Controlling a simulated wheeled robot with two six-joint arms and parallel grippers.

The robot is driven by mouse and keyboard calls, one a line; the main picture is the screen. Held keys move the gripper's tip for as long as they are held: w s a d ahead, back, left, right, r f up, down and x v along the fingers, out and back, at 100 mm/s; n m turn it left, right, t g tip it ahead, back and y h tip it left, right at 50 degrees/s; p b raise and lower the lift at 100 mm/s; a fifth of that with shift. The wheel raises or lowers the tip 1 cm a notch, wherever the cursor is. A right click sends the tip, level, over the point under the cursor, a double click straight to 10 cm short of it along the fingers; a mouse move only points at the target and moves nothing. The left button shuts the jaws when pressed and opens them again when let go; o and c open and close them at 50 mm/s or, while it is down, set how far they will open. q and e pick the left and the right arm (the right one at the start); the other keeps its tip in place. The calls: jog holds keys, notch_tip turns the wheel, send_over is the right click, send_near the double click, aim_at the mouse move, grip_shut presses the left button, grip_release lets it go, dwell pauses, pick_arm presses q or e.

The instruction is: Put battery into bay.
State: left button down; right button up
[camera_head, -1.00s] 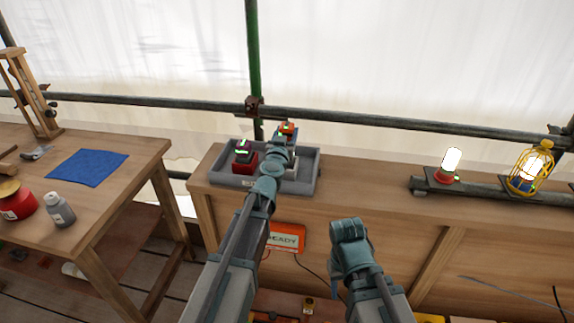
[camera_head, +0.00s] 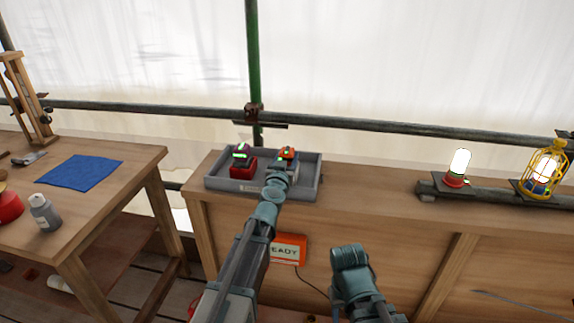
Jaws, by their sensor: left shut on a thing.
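My left gripper (camera_head: 281,167) reaches over the right part of a grey tray (camera_head: 314,186) on the wooden bench. It is shut on a small orange-red block with a green mark (camera_head: 288,154), which looks like the battery. The block is low, within the tray's outline; my gripper hides its lower part, so I cannot tell whether it is seated. A red block (camera_head: 243,169) with a dark, green-marked top stands in the left part of the tray. No bay opening is clearly visible. My right arm shows at lower centre, but its jaws do not show.
An orange sign reading "READY" (camera_head: 290,249) is on the bench front. A lit white lamp on a red base (camera_head: 459,168) and a yellow caged lamp (camera_head: 545,172) stand at right. The left table holds a blue cloth (camera_head: 81,173) and a grey bottle (camera_head: 44,213).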

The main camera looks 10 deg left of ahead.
pick_arm(q)
jog(key=shift+f, duration=0.15)
jog(key=shift+c, duration=1.2)
grip_release()
jog(key=shift+s+r, duration=0.1)
jog(key=shift+r, duration=0.15)
jog(key=s, duration=1.2)
jog(key=shift+f, duration=0.1)
